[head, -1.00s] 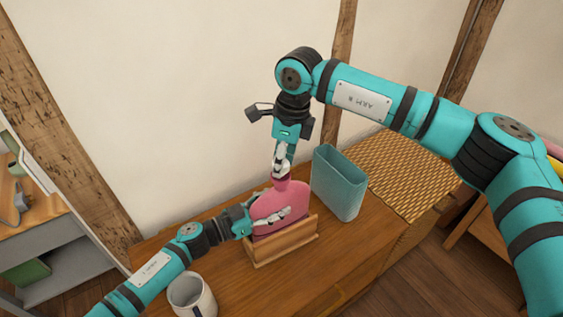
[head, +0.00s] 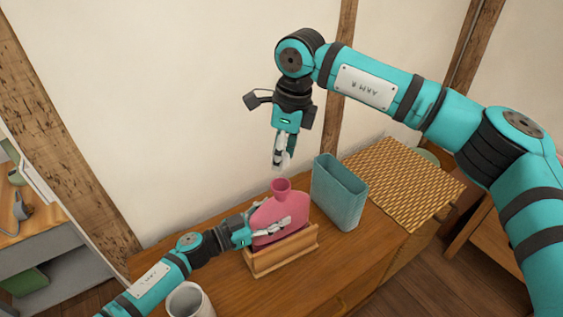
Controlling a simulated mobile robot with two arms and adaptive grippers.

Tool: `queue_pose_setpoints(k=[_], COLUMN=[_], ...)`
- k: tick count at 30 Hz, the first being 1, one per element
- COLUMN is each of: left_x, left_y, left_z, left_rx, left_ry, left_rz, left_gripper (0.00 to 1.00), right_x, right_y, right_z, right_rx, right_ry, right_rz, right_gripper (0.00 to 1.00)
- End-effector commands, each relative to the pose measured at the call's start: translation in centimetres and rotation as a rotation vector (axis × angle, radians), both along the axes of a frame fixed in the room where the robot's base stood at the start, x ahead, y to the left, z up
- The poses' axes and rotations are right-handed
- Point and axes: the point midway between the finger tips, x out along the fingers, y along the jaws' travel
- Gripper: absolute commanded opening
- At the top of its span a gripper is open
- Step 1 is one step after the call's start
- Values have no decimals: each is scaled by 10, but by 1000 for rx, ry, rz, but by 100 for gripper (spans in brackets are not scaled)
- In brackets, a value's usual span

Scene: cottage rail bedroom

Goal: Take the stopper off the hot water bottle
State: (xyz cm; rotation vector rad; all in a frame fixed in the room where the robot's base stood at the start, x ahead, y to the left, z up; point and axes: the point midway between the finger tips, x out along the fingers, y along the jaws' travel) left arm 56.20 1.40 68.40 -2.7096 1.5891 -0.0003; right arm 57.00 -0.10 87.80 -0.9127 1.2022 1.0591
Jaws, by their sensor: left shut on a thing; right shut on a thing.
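The pink hot water bottle (head: 292,208) stands upright in a wooden holder (head: 285,254) on the wooden top. Its flared neck (head: 281,185) is bare and looks open at the top. My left gripper (head: 272,226) comes in from the left and is shut on the bottle's body, with its pale fingers across the front face. My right gripper (head: 281,162) points down just above the neck, with a small gap between them. It is shut on the stopper, which is mostly hidden between the fingertips.
A teal open-topped container (head: 340,194) stands close to the right of the bottle. A woven mat (head: 408,181) lies beyond it. A pale mug (head: 188,302) stands at the front left. The wall is behind.

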Motion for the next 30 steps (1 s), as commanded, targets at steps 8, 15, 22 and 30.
queue_pose_setpoints(k=[8,15,22,30], left_x=[0,0,-2,-24], left_y=[0,0,4,44], left_z=[0,0,-1,-2], left_rx=[0,0,1,3], left_ry=[1,0,0,2], left_rz=[0,0,1,2], left_gripper=[53,71,71,71], right_x=[0,0,0,0], right_y=[0,0,0,0], right_z=[1,1,1,1], right_rx=[0,0,0,0], right_ry=[2,2,2,2], right_rz=[0,0,0,0], right_gripper=[0,0,0,0])
